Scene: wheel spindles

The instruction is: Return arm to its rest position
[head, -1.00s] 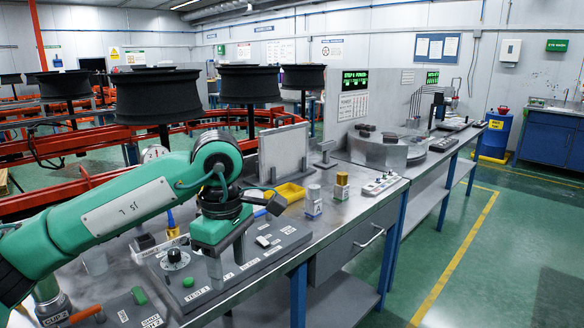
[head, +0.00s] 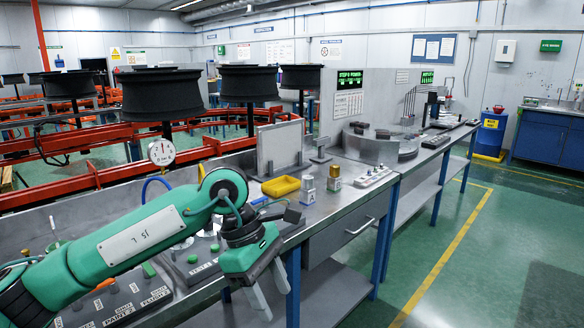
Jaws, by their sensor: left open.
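My left arm is green with black joints and comes in from the lower left. My left gripper (head: 268,296) hangs at the bench's front edge with its grey fingers pointing down. The fingers are apart and nothing shows between them. Behind the arm is the grey control panel (head: 205,268) on the bench, with labels and green buttons; the arm hides part of it. My right gripper is not in view.
Black wheels (head: 161,95) stand on spindles behind, along red rails. The green floor (head: 440,250) at right is clear.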

